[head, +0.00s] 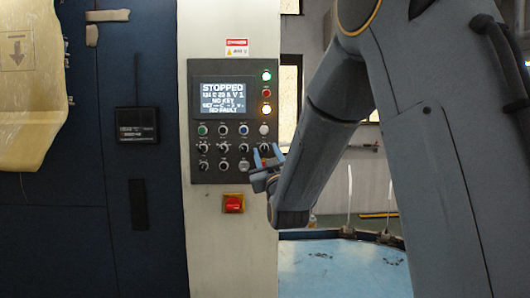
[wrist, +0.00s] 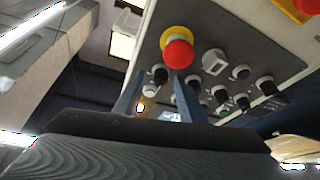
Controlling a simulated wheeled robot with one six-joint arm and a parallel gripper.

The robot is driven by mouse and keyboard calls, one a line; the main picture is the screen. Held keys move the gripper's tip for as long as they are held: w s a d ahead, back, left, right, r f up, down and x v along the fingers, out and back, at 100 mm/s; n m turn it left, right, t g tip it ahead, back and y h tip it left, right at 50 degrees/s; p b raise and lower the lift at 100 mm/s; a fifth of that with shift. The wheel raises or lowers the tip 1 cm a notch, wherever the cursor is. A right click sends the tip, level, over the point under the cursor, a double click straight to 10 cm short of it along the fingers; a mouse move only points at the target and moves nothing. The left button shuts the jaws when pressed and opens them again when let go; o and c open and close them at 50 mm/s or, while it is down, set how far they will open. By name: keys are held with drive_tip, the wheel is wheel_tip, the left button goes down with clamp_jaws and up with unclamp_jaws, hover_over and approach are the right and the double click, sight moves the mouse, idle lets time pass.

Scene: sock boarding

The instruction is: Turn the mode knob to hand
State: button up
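The grey control panel (head: 234,177) carries several black knobs and round buttons in rows under a display. The knobs' labels are too small to read, so I cannot tell which is the mode knob. My gripper (head: 267,155) is at the panel's lower right corner, covering part of it. In the wrist view my gripper (wrist: 158,80) has its two blue fingers apart. A black knob (wrist: 160,73) shows between the fingertips; I cannot tell whether they touch it. More black knobs (wrist: 220,95) lie to the right.
The display (head: 224,96) reads STOPPED, NO KEY and NO FAULT. A red mushroom button with a yellow collar (wrist: 178,52) stands out close to the fingertips. A red switch (head: 233,204) sits below the panel. A light blue round surface (head: 340,270) is at the lower right.

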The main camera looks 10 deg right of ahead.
drive_tip(key=shift+c, duration=0.2)
drive_tip(key=shift+a, duration=0.1)
clamp_jaws()
drive_tip(key=shift+n, duration=0.3)
drive_tip(key=n+y+b, duration=0.2)
drive_tip(key=n, duration=0.1)
drive_tip(key=n+g+y+b, duration=0.1)
drive_tip(key=n, duration=0.1)
drive_tip(key=shift+d, duration=0.25)
drive_tip(key=shift+d+r+n+g+y+b, duration=0.15)
drive_tip(key=shift+n+g+y+b, duration=0.45)
drive_tip(key=shift+n, duration=0.95)
drive_tip(key=shift+a+r+n+g+y+b, duration=0.15)
drive_tip(key=shift+n+g+b, duration=0.25)
drive_tip(key=shift+n+b, duration=0.8)
drive_tip(key=shift+d+n+p, duration=0.1)
drive_tip(key=shift+n+p, duration=0.25)
drive_tip(key=shift+n, duration=0.1)
drive_tip(key=shift+o, duration=0.2)
unclamp_jaws()
